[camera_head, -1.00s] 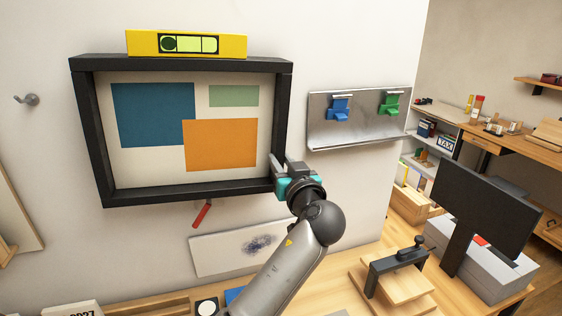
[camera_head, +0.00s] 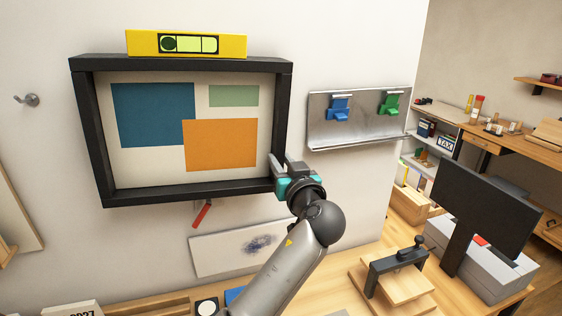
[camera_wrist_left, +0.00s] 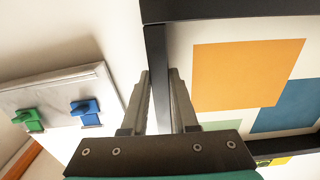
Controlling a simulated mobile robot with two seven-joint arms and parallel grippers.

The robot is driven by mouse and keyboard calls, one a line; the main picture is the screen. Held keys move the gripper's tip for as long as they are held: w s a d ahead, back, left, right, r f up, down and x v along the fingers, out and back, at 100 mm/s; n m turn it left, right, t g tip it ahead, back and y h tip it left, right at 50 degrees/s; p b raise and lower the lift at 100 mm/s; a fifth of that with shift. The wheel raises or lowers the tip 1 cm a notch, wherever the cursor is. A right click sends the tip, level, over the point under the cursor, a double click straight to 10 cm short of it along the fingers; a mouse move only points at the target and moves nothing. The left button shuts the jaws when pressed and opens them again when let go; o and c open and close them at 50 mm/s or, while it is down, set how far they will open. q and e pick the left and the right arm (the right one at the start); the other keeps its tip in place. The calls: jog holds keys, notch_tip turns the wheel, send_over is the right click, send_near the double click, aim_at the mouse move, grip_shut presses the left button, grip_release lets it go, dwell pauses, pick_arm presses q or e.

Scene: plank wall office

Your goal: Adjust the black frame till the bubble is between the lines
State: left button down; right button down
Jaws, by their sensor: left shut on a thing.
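The black frame (camera_head: 185,192) hangs on the wall around a picture with blue, orange and green blocks. A yellow spirit level (camera_head: 138,43) sits on its top edge. The level's green vial (camera_head: 195,44) has a dark round spot, apparently the bubble, at its left end, left of the lines. My left gripper (camera_head: 281,172) is shut on the frame's right side bar near the lower right corner. In the left wrist view, the frame's bar (camera_wrist_left: 156,60) passes between the two fingers (camera_wrist_left: 163,95). My right gripper is not in view.
A metal plate (camera_head: 358,136) with blue and green clips is on the wall right of the frame. A red-handled tool (camera_head: 202,215) hangs below the frame. A wooden bench (camera_head: 345,300) with a black monitor (camera_head: 488,212) lies below right.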

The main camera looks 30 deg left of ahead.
pick_arm(q)
jog(key=shift+w+d+r+b, duration=0.25)
jog(key=shift+w+r+b, duration=0.1)
jog(key=shift+b, duration=0.45)
jog(key=c, duration=0.7)
grip_release()
jog(key=shift+s, duration=0.1)
